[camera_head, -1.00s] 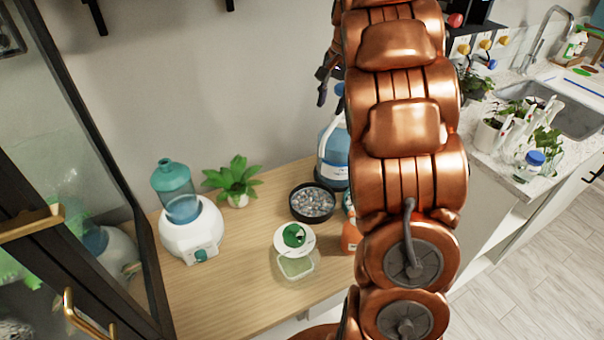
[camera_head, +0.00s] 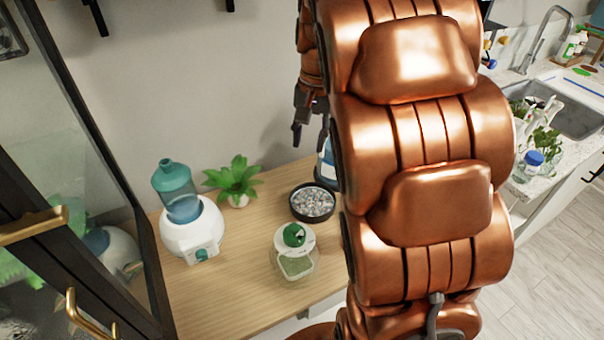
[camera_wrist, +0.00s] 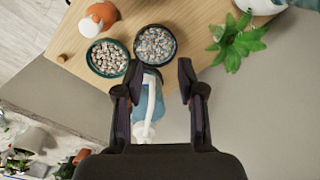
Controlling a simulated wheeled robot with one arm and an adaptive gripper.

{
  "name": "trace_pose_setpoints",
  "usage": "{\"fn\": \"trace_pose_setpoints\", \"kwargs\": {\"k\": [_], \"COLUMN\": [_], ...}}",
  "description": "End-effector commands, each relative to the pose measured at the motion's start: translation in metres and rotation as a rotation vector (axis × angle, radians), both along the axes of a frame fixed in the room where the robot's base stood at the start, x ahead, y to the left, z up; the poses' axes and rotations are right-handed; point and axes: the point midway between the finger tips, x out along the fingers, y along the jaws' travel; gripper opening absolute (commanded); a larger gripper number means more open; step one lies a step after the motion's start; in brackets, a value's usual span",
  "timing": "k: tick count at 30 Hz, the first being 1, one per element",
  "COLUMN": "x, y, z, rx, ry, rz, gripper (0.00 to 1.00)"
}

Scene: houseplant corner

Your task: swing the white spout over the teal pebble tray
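The white spout (camera_wrist: 151,100) sits on top of a blue jug (camera_wrist: 160,78), seen from above in the wrist view. The spout points towards the pebble trays, more at the black-rimmed one. The teal pebble tray (camera_wrist: 90,66) is left of the black pebble tray (camera_wrist: 173,58). In the head view the black tray (camera_head: 292,205) shows, the jug (camera_head: 327,168) is mostly covered by my arm, and the teal tray is hidden. My gripper (camera_wrist: 159,70) is open above the jug, with the spout between its fingers in the picture; contact is not visible. It also shows in the head view (camera_head: 311,134).
An orange and white bottle (camera_wrist: 98,19) stands beside the teal tray. A green plant (camera_head: 234,180), a white dispenser with a teal tank (camera_head: 190,232) and a clear green-lidded jar (camera_head: 295,255) share the wooden counter (camera_head: 225,290). The wall is close behind.

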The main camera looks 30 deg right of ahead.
Motion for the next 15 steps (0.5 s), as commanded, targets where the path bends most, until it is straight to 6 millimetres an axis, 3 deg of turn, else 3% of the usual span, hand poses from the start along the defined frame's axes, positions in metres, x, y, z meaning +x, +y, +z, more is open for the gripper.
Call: {"fn": "trace_pose_setpoints", "kwargs": {"k": [15], "x": [-0.06], "y": [0.053], "z": [-0.012], "rx": [-0.007], "ry": [0.044], "rz": [0.179], "gripper": [0.39]}}
